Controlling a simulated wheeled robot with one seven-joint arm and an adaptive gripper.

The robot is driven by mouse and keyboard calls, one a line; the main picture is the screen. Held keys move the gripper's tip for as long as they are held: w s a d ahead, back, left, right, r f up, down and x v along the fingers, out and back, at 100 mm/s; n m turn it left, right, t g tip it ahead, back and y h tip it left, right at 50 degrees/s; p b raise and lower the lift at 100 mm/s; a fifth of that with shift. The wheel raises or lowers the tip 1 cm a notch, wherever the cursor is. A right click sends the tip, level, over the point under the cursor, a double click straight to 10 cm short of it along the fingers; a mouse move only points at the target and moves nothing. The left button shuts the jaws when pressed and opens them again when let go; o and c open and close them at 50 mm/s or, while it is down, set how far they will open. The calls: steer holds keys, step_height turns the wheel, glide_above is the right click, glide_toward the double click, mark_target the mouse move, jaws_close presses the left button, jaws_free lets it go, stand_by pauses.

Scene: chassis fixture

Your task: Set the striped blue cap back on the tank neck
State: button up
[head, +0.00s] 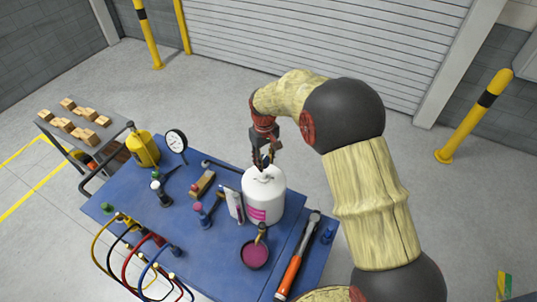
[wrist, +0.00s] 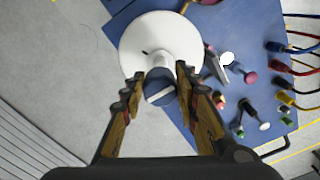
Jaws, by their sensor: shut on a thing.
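The white tank (head: 262,203), with a pink label, stands on the blue bench top. My gripper (head: 263,165) is just over its top. In the wrist view, my gripper (wrist: 159,78) is shut on the striped blue cap (wrist: 158,88), a round blue piece with a white stripe. The tank's white round top (wrist: 160,40) lies beyond the fingertips, and the cap overlaps its near edge in the picture.
The blue bench (head: 118,205) is crowded. A side cart (head: 70,140) holds wooden blocks.

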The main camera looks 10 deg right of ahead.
mark_target(265, 175)
steer(key=shift+s+a+f, duration=0.15)
steer(key=shift+s+f, duration=0.1)
steer(key=shift+f, duration=0.15)
steer(key=shift+w+f+b, duration=0.15)
steer(key=shift+f+b, duration=0.7)
steer(key=shift+f, duration=0.8)
steer(key=shift+b, duration=0.35)
steer(key=shift+f, duration=0.15)
steer(key=shift+f+b, duration=0.75)
steer(key=shift+f, duration=0.25)
steer(key=shift+f+b, duration=0.35)
steer(key=shift+f, duration=0.2)
steer(key=o, duration=1.1)
steer(key=shift+r, duration=0.2)
